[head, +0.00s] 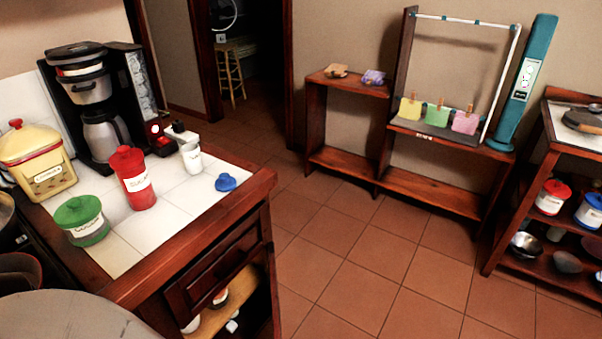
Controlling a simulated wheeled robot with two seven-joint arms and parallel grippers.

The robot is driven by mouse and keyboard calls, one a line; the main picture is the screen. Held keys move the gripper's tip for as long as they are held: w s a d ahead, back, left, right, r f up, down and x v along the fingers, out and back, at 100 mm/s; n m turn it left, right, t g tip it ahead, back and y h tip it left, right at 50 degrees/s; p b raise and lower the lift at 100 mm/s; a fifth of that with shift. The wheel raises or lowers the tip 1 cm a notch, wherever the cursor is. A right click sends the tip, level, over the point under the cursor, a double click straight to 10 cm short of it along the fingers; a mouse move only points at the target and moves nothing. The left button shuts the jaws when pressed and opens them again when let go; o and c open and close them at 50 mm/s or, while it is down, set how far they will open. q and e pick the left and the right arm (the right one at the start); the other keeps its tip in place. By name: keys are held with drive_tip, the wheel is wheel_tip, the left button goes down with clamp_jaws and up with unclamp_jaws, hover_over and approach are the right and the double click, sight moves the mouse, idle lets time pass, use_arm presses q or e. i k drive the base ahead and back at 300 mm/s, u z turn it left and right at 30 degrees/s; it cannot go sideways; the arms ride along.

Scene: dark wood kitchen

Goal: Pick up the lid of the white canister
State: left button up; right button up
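A small white canister (191,158) with a printed label stands upright on the white-tiled counter, near its back right edge. A white piece with a dark top (181,134) shows just above and behind it; I cannot tell whether this is its lid or a separate thing. A blue lid-like round piece with a knob (226,182) lies on the tiles to the right of the canister. Neither of my grippers is in view.
A red canister (137,180), a green canister (82,220) and a yellow canister (37,160) stand on the counter (165,226). A coffee maker (97,105) is behind. Shelves (430,190) stand across the open tiled floor. A grey round surface (75,318) fills the lower left.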

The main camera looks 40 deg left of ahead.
sight(224, 182)
drive_tip(key=z, duration=0.2)
drive_tip(key=i, duration=2.2)
drive_tip(key=u, duration=2.7)
